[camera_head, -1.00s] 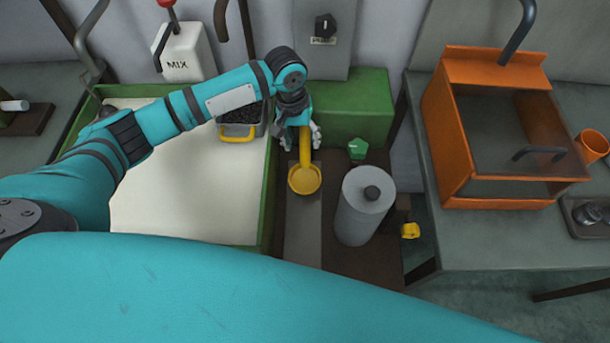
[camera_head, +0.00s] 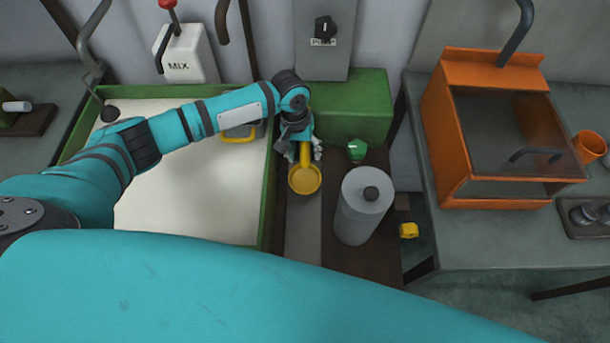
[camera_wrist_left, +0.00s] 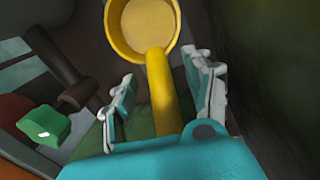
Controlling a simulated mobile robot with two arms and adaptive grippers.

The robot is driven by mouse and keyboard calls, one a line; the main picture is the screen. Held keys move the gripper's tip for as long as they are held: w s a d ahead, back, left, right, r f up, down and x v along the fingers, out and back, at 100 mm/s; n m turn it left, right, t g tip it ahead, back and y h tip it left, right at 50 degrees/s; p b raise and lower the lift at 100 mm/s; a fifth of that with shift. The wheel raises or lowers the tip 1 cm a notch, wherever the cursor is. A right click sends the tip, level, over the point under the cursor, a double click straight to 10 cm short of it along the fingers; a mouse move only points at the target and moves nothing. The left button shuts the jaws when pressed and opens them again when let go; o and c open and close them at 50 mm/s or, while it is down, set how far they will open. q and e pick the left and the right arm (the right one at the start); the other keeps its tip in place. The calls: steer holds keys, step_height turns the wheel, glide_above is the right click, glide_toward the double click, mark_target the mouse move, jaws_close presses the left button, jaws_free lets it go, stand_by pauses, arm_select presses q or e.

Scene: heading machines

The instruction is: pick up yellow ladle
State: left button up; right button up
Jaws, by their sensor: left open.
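The yellow ladle (camera_head: 305,180) lies on a grey strip beside the green-rimmed tray, its bowl toward me and its handle running back under my left gripper. My left gripper (camera_head: 304,153) is open, its two fingers on either side of the handle. In the left wrist view the ladle's handle (camera_wrist_left: 163,95) passes between the open fingers (camera_wrist_left: 160,98), and its bowl sits beyond them at the top. I cannot tell whether a finger touches the handle. My right gripper is not in view; a large teal arm part fills the bottom of the head view.
The green-rimmed tray (camera_head: 268,200) of pale material lies left of the ladle. A grey cylinder (camera_head: 362,210) stands close on the right, with a green knob (camera_head: 356,149) behind it. A green block (camera_head: 350,108) is at the back. An orange box (camera_head: 440,140) stands farther right.

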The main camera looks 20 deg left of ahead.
arm_select(q)
steer(key=shift+f, duration=0.15)
stand_by(0.3)
jaws_close()
